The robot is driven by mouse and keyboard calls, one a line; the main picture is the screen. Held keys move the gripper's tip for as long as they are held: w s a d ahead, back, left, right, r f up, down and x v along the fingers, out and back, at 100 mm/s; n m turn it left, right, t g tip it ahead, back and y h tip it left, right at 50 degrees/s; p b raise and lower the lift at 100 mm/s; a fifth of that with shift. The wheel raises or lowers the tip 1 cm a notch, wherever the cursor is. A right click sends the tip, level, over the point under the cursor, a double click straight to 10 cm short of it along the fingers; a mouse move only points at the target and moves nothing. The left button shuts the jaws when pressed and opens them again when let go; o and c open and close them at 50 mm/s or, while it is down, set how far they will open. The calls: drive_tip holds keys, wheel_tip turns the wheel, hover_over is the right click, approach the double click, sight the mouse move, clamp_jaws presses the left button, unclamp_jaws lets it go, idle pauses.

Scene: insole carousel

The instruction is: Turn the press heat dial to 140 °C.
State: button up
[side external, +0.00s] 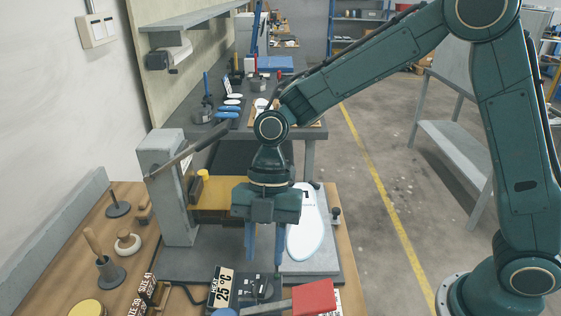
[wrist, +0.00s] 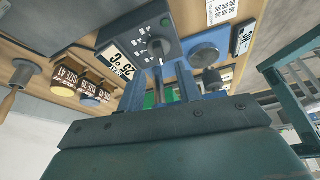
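The press heat dial (wrist: 157,47) is a round grey knob on a dark control box (wrist: 135,38), seen in the wrist view just beyond my fingertips. The dial is small and hard to make out in the side view. A display beside it reads 25 °C, in the wrist view (wrist: 117,60) and in the side view (side external: 221,287). My gripper (side external: 265,258) points down over the press base, behind the control box in the side view. Its two blue fingers are apart, with nothing gripped between them, and appear clear of the dial. The gripper also shows in the wrist view (wrist: 160,82).
The grey press column (side external: 166,200) with its lever stands left of my gripper. A white insole (side external: 306,235) lies on the base to the right. Wooden-handled tools (side external: 105,262) stand on the bench at left.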

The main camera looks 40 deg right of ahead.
sight(263, 283)
drive_tip(key=shift+x, duration=2.7)
drive_tip(key=shift+c, duration=0.2)
clamp_jaws()
